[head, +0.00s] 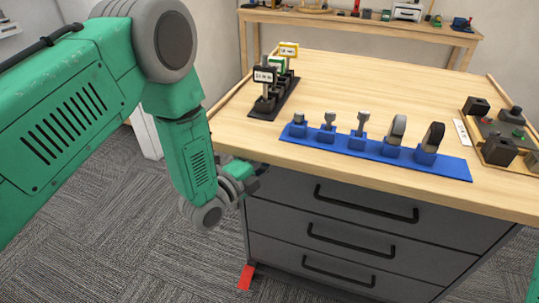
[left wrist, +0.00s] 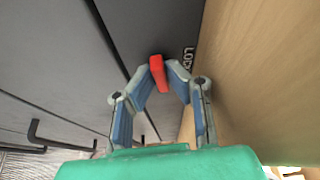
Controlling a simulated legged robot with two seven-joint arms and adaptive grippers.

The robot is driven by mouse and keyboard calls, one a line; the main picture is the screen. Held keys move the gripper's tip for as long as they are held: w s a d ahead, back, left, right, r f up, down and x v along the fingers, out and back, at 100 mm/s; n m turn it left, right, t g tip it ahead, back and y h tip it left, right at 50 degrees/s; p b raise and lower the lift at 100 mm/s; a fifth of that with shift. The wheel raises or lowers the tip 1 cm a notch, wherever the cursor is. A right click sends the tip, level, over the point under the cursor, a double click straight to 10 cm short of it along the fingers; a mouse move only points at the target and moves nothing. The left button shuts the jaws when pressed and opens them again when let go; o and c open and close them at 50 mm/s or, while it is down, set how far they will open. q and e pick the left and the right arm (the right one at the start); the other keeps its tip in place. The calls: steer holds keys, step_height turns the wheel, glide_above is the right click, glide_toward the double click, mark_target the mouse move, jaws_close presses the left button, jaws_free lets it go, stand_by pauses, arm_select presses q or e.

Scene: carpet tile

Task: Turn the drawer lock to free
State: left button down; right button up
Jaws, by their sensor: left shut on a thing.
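A grey drawer cabinet (head: 390,233) with several black handles stands under the wooden tabletop. My left gripper (head: 252,178) is at the cabinet's upper left front corner, just below the tabletop edge. In the left wrist view, a red lock lever (left wrist: 157,73) sticks out from the dark cabinet front. My left gripper's fingertips (left wrist: 161,76) are on either side of it, shut on it. White lettering that reads LOCK (left wrist: 188,57) is beside it, partly hidden by a fingertip. In the head view the lever is hidden behind the gripper. My right gripper is out of view.
The tabletop (head: 375,85) carries a blue rack (head: 440,168) of several parts, a black stand (head: 259,111) with small signs, and a wooden tray (head: 478,153) at right. A drawer handle (left wrist: 60,142) shows in the left wrist view. Open carpet (head: 130,235) lies left of the cabinet.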

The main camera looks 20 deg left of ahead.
arm_select(q)
steer(key=shift+s+d+f, duration=0.1)
steer(key=shift+s+f, duration=0.05)
steer(key=shift+f, duration=0.1)
steer(key=c, duration=1.6)
jaws_free()
steer(key=shift+r, duration=0.15)
